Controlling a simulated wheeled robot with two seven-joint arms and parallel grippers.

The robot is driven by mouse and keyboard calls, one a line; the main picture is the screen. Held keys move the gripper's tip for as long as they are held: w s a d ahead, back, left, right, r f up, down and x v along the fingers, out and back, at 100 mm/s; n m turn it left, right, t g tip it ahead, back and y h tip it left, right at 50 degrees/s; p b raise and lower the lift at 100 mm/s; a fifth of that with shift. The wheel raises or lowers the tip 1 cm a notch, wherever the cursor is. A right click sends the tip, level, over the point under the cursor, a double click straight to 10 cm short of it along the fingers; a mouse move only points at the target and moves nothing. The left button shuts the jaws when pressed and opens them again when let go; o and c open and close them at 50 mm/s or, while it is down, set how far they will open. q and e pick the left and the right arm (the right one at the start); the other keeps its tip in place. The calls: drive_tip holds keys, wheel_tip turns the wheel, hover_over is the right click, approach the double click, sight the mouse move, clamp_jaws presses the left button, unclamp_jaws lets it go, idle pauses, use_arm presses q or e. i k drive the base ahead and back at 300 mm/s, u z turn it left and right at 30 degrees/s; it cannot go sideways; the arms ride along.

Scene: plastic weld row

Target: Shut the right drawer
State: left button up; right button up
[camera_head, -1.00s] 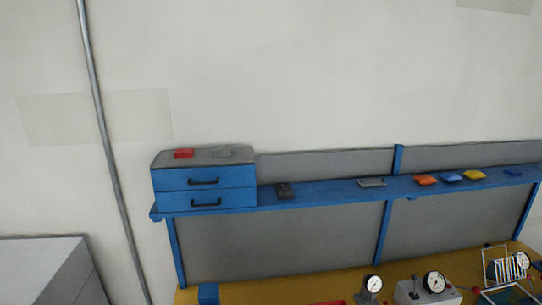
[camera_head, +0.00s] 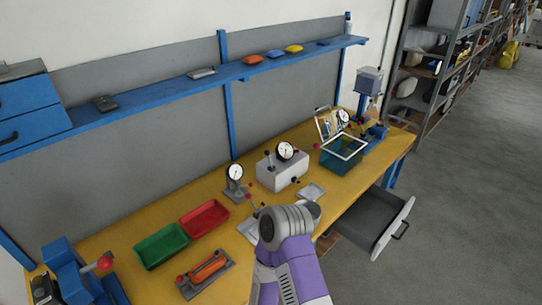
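The right drawer (camera_head: 395,228) is under the right end of the yellow workbench (camera_head: 330,206). It is pulled well out, with a dark grey inside and a light grey front. A dark bar handle (camera_head: 401,231) is on the front, facing right. One purple and grey arm of mine rises from the bottom middle, left of the drawer and apart from it in the picture. No gripper fingers show on it. Neither gripper is in view.
On the bench are a green tray (camera_head: 161,246), a red tray (camera_head: 205,218), dial gauges and a teal basket (camera_head: 342,158). A blue vise-like tool (camera_head: 75,275) stands at the left. Grey floor (camera_head: 460,210) is clear right of the drawer. Shelving (camera_head: 440,75) stands behind.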

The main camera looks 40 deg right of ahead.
sight(374, 218)
drive_tip(key=k, duration=0.5)
drive_tip(key=z, duration=1.1)
drive_tip(key=i, duration=0.25)
drive_tip(key=z, duration=1.6)
drive_tip(key=i, duration=1.65)
drive_tip(key=u, duration=0.55)
